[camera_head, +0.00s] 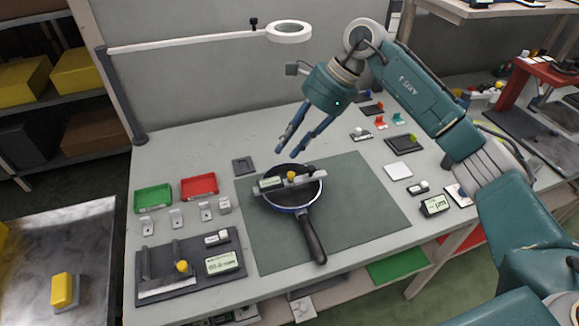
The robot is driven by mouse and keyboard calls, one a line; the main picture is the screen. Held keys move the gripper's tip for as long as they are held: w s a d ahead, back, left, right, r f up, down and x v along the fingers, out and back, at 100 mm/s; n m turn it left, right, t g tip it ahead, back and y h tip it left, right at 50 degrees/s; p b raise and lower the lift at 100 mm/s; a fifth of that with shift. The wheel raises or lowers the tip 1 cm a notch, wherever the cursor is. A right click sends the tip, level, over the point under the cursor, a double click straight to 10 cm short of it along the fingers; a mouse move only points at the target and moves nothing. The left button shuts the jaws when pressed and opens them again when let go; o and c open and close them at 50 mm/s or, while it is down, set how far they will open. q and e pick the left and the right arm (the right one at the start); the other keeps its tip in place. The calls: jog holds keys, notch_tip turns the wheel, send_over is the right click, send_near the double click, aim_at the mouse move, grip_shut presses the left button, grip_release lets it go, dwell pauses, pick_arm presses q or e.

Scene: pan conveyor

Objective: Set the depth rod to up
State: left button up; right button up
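A dark frying pan (311,232) with a blue rim sits on the green mat (362,215), its handle pointing toward the front. A grey depth gauge bar (311,180) lies across the pan's rim. It carries a yellow knob (291,175) near its middle and a small display (270,183) at its left. I cannot clearly make out the depth rod or its setting; a small dark part shows behind the bar. My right gripper (287,151) is above and just behind the pan, fingers apart, empty and not touching the gauge. My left gripper is not in view.
A green tray (153,198) and a red tray (199,187) stand at the left, with several small grey blocks before them. A dark board (190,266) with tools is at the front left. A ring lamp (289,32) hangs behind. The mat's right side is clear.

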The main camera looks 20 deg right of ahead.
jog(key=h, duration=0.2)
send_near(290, 174)
jog(key=v, duration=0.2)
jog(key=p+x, duration=0.2)
jog(key=x, duration=0.8)
jog(key=shift+f, duration=0.3)
jog(key=shift+c, duration=0.2)
grip_shut()
